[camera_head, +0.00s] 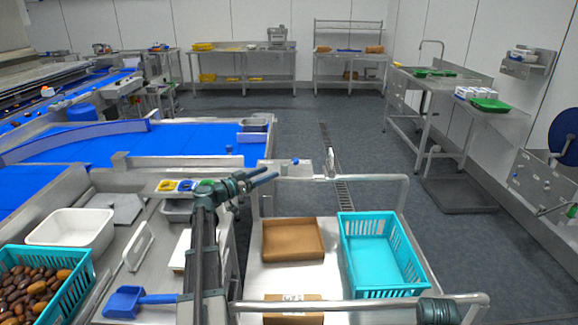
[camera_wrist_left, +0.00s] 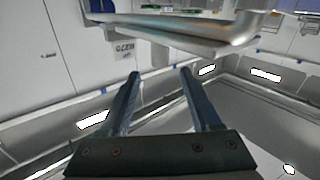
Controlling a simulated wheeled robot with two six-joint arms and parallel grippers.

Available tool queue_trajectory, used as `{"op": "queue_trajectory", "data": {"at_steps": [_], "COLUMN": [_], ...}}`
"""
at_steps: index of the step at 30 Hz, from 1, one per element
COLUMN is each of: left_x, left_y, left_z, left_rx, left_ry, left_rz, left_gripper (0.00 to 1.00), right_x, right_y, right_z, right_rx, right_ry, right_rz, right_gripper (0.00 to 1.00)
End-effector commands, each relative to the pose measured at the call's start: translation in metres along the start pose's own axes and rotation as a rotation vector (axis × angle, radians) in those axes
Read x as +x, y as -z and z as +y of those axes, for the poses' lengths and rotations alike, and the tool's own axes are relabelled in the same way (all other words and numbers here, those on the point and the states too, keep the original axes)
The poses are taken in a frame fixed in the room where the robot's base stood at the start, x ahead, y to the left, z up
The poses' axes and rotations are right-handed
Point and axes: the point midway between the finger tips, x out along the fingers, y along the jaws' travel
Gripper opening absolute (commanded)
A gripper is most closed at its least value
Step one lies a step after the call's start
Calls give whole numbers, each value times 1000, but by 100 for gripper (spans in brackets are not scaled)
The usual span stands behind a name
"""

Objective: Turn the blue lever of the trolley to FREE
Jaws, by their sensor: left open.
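The trolley (camera_head: 385,303) stands in front of me with a tubular metal rail around it. A small blue part (camera_head: 295,161), which may be the lever, shows on the metal plate at the trolley's far left corner. Its setting is too small to read. My left gripper (camera_head: 268,178) is just left of and nearer than this plate, apart from the blue part. In the left wrist view its two fingers (camera_wrist_left: 160,73) are spread, with nothing between them. A metal tube (camera_wrist_left: 190,35) passes beyond the fingertips.
A brown tray (camera_head: 293,257) and a turquoise crate (camera_head: 345,252) sit on the trolley. To the left are a white tub (camera_head: 65,243), a blue scoop (camera_head: 125,300) and a crate of dates (camera_head: 86,270). Open floor (camera_head: 290,125) lies beyond the trolley.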

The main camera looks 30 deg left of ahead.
Motion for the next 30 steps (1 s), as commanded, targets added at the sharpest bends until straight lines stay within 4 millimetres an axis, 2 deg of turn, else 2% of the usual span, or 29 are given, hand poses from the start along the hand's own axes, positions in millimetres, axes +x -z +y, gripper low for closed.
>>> {"op": "queue_trajectory", "data": {"at_steps": [1, 6, 15, 21, 30], "left_x": [14, 49, 93, 103, 104], "left_y": [0, 0, 0, 0, 0], "left_z": [-1, -1, -1, 0, 0], "left_rx": [0, 0, 0, 0, 0], "left_ry": [-4, -3, -1, 0, 0], "left_rz": [0, 0, 0, 0, 0], "left_gripper": [64, 64, 64, 64, 64], "right_x": [0, 0, 0, 0, 0], "right_y": [0, 0, 0, 0, 0], "right_z": [0, 0, 0, 0, 0], "right_rx": [0, 0, 0, 0, 0], "right_ry": [0, 0, 0, 0, 0], "right_rz": [0, 0, 0, 0, 0], "right_gripper": [100, 100, 100, 100, 100]}}
